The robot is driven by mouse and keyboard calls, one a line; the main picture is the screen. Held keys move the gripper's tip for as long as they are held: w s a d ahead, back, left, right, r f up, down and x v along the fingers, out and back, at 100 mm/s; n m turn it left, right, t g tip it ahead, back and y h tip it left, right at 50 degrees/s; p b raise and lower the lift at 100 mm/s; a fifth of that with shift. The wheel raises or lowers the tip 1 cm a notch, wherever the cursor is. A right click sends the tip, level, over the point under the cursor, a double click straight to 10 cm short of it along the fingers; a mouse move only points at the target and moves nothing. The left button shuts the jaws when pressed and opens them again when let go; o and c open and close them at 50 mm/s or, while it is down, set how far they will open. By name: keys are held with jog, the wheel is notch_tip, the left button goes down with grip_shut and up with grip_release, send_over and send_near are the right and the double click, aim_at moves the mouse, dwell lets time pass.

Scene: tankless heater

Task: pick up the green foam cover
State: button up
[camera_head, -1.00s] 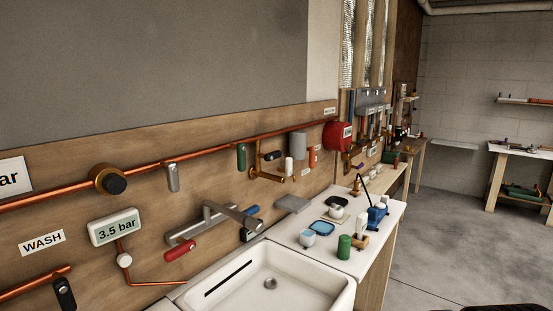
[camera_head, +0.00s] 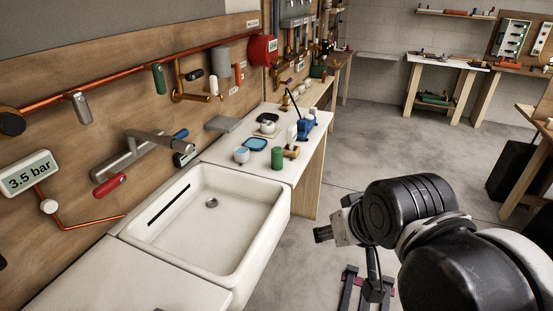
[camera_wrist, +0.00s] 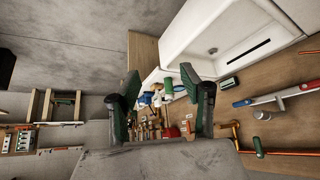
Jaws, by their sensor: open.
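A green upright cylinder (camera_head: 277,158), which looks like the foam cover, stands on the white counter just beyond the sink. It also shows in the wrist view (camera_wrist: 168,86), beyond and between the fingertips in the picture. Another green sleeve-like piece (camera_head: 158,78) is on the wall under the copper pipe; I cannot tell for certain which is the foam cover. My gripper (camera_wrist: 159,76) is open and empty, its two dark fingers with green pads spread apart. It is away from the counter and touches nothing. In the head view my arm reaches in at the lower right.
A white sink (camera_head: 247,238) with a grey faucet (camera_head: 135,152) lies in front of the counter. Near the green cylinder are a light blue cup (camera_head: 241,155), a blue tray (camera_head: 256,144), a wooden-brown piece (camera_head: 292,149) and a blue item (camera_head: 305,128). Floor right of the counter is open.

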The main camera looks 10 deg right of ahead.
dwell(0.4)
jog(key=o, duration=0.7)
